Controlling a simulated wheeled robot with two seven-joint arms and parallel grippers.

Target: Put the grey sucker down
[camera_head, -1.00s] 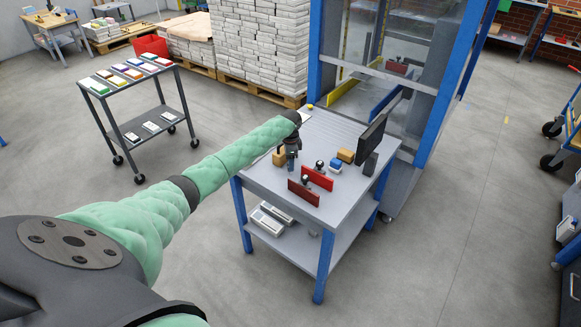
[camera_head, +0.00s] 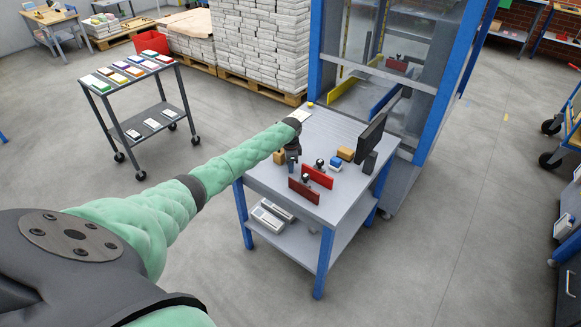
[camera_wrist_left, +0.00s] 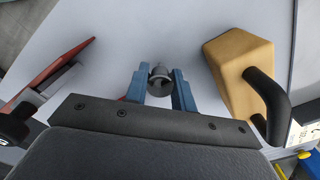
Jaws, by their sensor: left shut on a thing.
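The grey sucker (camera_wrist_left: 159,76) is a small grey round piece between the two blue fingers of my left gripper (camera_wrist_left: 159,88) in the left wrist view. The fingers are shut on it. In the head view my left gripper (camera_head: 292,160) points down over the left part of the grey table top (camera_head: 325,205). The sucker is too small and covered to make out there. I cannot tell whether it touches the table top. My right gripper is not in view.
A tan block with a black handle (camera_wrist_left: 238,75) stands close right of the gripper in the wrist view. Red plates with black handles (camera_head: 304,190) stand toward the table's front. A black screen (camera_head: 371,138) stands at the right. Bare table shows at the front.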

